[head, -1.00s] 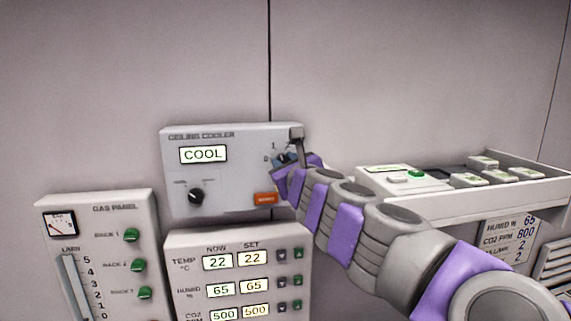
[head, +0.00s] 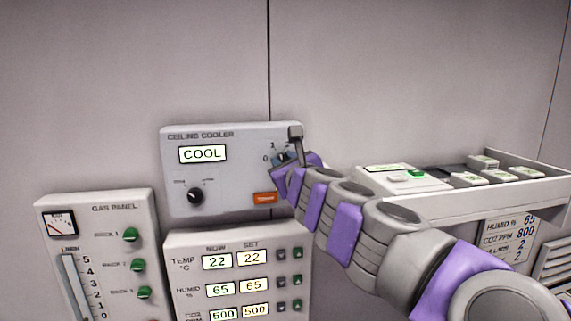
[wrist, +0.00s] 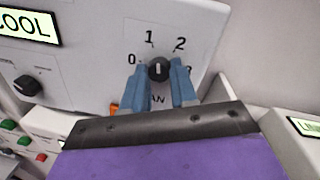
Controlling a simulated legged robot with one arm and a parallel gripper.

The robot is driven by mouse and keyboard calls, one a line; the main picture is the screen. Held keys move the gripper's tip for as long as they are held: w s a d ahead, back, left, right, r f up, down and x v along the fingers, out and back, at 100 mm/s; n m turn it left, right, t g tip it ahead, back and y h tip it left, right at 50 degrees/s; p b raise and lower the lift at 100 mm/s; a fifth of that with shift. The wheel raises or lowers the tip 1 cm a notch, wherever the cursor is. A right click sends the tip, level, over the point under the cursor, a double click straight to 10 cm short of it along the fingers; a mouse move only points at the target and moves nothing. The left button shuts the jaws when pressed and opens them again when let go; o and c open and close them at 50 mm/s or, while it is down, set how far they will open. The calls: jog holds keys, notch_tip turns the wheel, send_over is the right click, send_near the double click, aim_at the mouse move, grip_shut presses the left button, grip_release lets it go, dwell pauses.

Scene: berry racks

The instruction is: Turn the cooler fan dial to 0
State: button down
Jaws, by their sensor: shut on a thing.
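The cooler fan dial (wrist: 158,69) is a small black knob with a white mark, on the ceiling cooler panel (head: 225,195). In the wrist view the numbers 0, 1, 2 and a partly hidden 3 surround it. The white mark looks close to upright, roughly toward 1; its exact setting is hard to tell. My gripper (wrist: 160,76) has its blue fingers on either side of the dial, shut on it.
The cooler's screen (head: 203,154) reads COOL, with another black knob (head: 195,196) and an orange button (head: 265,198) below.

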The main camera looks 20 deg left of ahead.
jog(key=shift+r, duration=0.2)
jog(key=c, duration=1.1)
grip_release()
jog(key=shift+s, duration=0.2)
jog(key=shift+o, duration=0.8)
jog(key=shift+a, duration=0.1)
jog(key=shift+o, duration=0.2)
jog(key=shift+w+f, duration=0.15)
jog(key=b+v, duration=0.1)
jog(key=v, duration=1.6)
jog(key=shift+f, duration=0.1)
